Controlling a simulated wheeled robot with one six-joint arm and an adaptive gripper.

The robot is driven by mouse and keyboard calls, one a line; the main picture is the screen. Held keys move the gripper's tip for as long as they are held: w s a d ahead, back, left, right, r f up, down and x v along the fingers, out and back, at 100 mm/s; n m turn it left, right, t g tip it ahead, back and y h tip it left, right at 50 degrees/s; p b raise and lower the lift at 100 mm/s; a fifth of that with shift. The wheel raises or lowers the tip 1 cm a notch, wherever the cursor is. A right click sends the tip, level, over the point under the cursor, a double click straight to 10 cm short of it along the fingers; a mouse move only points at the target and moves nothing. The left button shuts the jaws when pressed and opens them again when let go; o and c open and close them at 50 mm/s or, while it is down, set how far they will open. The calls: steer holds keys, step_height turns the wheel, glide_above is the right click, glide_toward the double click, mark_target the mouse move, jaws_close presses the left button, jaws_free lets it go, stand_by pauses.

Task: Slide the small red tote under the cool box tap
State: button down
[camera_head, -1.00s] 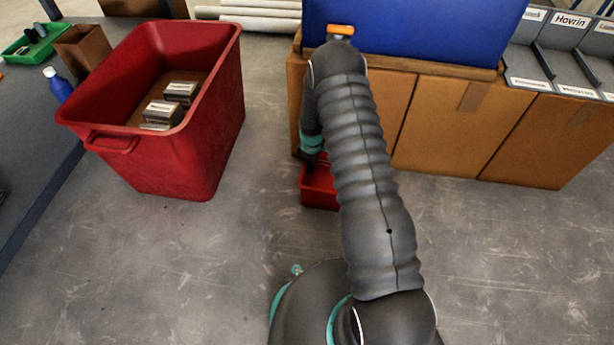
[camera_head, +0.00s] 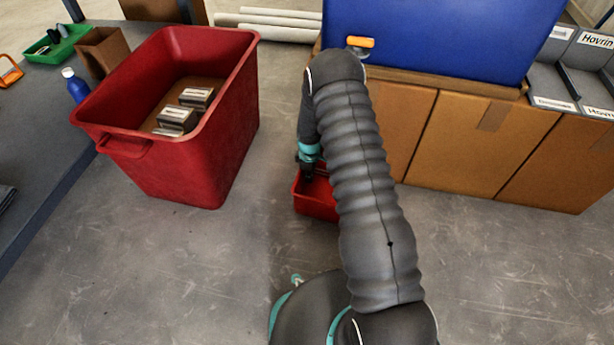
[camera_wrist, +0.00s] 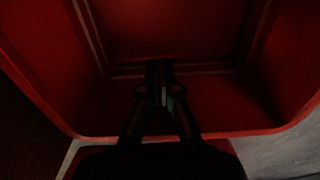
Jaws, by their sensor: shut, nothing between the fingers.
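The small red tote (camera_head: 314,205) stands on the floor, left of the cardboard boxes and partly hidden behind my arm. The blue cool box (camera_head: 440,45) sits on a wooden board on top of the boxes. Its orange-handled tap (camera_head: 360,42) sticks out at its left front. My gripper (camera_head: 307,176) points down at the small red tote, its tips hidden by the tote or arm in the head view. In the wrist view my gripper (camera_wrist: 160,68) is shut and empty, with its fingers over or inside the open tote (camera_wrist: 215,120); exact contact cannot be told.
A large red bin (camera_head: 180,160) with several small boxes inside stands to the left. Cardboard boxes (camera_head: 460,140) form a wall at the right. A dark bench (camera_head: 40,170) lies at the far left. The floor in front is clear.

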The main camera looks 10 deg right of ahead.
steer(key=s+d, duration=0.1)
steer(key=d, duration=0.1)
steer(key=shift+s+d, duration=0.35)
steer(key=shift+d, duration=0.05)
step_height(320, 180, up, 10)
steer(key=p, duration=0.1)
steer(key=shift+a, duration=0.2)
steer(key=shift+w, duration=0.1)
